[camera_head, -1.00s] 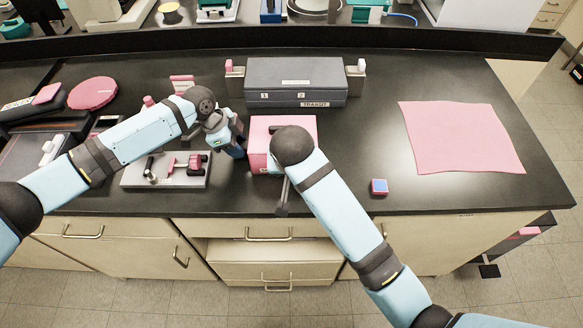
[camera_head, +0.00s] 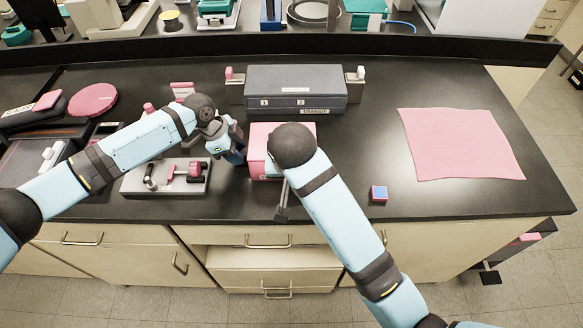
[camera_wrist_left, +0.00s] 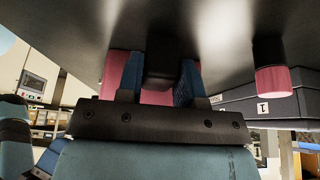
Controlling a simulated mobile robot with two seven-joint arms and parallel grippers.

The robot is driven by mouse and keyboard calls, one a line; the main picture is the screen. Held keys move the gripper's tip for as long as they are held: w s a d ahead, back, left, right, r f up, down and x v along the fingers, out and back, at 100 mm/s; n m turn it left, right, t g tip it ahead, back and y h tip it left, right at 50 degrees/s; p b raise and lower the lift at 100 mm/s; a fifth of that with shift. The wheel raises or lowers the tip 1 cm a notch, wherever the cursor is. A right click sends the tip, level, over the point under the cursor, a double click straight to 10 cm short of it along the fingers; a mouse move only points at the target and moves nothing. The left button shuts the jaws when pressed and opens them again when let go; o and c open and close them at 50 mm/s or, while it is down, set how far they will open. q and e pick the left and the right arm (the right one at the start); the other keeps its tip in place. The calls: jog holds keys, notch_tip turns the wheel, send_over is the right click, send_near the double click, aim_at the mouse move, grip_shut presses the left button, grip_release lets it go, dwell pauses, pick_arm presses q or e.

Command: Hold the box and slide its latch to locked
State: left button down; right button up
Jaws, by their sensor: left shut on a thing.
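The pink box (camera_head: 262,132) stands on the black counter in the head view, in front of the grey case. My left gripper (camera_head: 238,153) is at its left side. In the left wrist view its blue fingers (camera_wrist_left: 157,85) are shut on a pink part (camera_wrist_left: 154,97), which appears to be the box's left side. My right arm's dark wrist joint covers the box's front right. The right gripper's fingers are hidden beneath it, and a narrow grey bar (camera_head: 282,203) shows below. The latch and its position cannot be made out.
The grey TRANSIT case (camera_head: 296,82) stands behind the box. A light plate with a pink bolt (camera_head: 187,173) lies to the left. A pink cloth (camera_head: 460,145) covers the right side. Bare counter lies between them.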

pick_arm(q)
jog(key=shift+a+f, duration=0.1)
jog(key=c, duration=0.7)
grip_release()
jog(key=shift+r, duration=0.2)
jog(key=v, duration=1.1)
jog(key=shift+a+r, duration=0.2)
jog(key=shift+r, duration=0.1)
